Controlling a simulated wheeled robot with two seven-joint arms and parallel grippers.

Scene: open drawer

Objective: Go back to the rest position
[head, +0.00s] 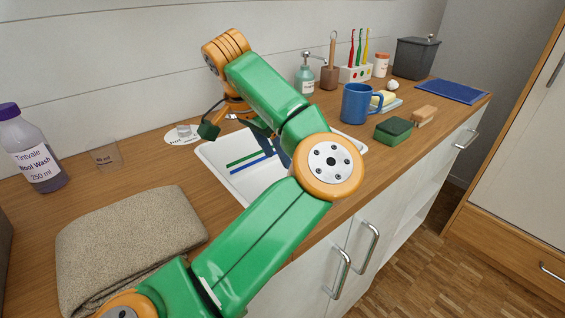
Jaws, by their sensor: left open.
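My left arm, green and orange, comes in from the bottom left, rises over the counter and bends back at the elbow. Its gripper (235,130) points down above the back left part of the white sink (212,160). Its dark green fingers are spread apart, and I see nothing held between them. My arm hides part of the sink and of the gripper. My right gripper is out of view.
A folded towel (130,240), a purple-capped bottle (32,155) and a small clear cup (104,156) are at left. Cabinet handles (370,243) jut out in front.

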